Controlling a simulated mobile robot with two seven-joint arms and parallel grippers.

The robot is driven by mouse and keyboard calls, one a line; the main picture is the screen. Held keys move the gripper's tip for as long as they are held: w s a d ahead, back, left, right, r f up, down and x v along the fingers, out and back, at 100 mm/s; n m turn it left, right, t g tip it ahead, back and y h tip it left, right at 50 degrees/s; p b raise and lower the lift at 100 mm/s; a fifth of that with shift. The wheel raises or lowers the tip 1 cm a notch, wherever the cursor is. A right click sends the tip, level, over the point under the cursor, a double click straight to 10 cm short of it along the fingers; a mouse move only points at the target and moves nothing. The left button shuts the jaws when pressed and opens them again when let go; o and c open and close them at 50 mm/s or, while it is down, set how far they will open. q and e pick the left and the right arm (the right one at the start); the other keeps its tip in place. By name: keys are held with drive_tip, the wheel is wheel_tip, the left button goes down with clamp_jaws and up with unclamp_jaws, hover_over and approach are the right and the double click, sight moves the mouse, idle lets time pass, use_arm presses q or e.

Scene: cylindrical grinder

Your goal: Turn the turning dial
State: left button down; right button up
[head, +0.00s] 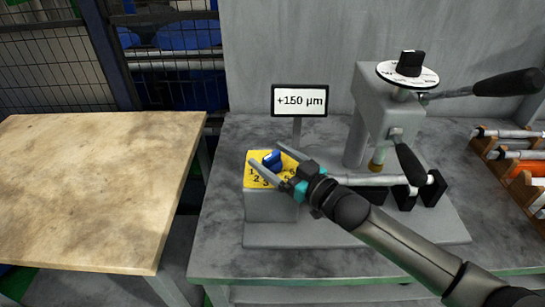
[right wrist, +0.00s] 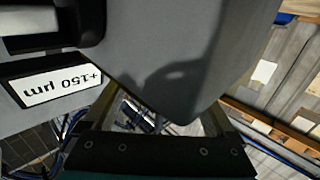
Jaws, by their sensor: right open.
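A blue dial knob (head: 271,159) sits on a yellow plate (head: 256,182) printed with numbers, on top of a grey box. My right gripper (head: 265,154) is open, with its two fingers on either side of the blue knob in the head view. I cannot tell whether they touch it. A second dial, a black knob (head: 410,63) on a white scale disc, is on top of the grey grinder. The right wrist view shows the open fingers (right wrist: 158,118) before a grey surface; neither knob can be made out there. My left gripper is not in view.
A display (head: 299,100) reading "+150 µm" stands behind the yellow plate. The grinder (head: 385,112) has black-handled levers at right. A rack (head: 510,160) of shafts is at far right. A bare wooden table (head: 95,185) is at left.

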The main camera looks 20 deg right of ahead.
drive_tip(key=p+v, duration=0.2)
drive_tip(key=v, duration=1.3)
drive_tip(key=shift+s, duration=0.1)
idle(0.6)
